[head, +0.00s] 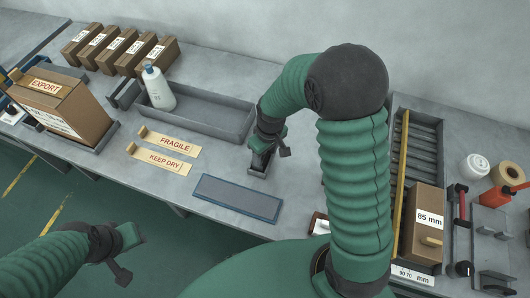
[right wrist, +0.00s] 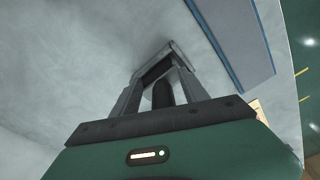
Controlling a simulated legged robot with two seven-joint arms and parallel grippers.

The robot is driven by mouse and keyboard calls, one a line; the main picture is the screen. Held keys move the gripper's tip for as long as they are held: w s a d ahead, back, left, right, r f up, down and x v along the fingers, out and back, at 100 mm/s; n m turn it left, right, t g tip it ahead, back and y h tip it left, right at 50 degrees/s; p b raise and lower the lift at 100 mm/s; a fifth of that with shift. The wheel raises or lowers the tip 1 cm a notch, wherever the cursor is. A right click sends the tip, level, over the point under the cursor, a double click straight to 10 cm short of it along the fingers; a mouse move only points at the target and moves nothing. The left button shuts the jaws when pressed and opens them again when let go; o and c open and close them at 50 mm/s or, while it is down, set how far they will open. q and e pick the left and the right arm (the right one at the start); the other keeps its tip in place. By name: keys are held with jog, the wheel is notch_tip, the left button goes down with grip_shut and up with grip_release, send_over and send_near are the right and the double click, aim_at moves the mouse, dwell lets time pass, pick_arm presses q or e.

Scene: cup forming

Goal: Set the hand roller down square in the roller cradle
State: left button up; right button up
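A blue-edged grey mat (head: 236,198) lies just in front of the holder. A long grey tray (head: 203,117) with a white bottle (head: 158,90) is behind left. FRAGILE and KEEP DRY strips (head: 168,150) lie left. A carton (head: 424,220) and a red-handled tool (head: 462,205) are right.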

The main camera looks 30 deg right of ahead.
aim_at(269, 166)
notch_tip(269, 166, up, 17)
jog(key=s+p, duration=0.1)
jog(key=shift+s+d+f, duration=0.15)
jog(key=shift+s+d, duration=0.1)
jog(key=shift+s, duration=0.05)
jog(key=s+a+f+m+t, duration=0.1)
jog(key=s+a+f, duration=0.3)
jog(key=s+f, duration=0.4)
jog(key=shift+s+f+m, duration=0.25)
jog(key=shift+f+m, duration=0.15)
jog(key=shift+m, duration=0.5)
dwell(0.9)
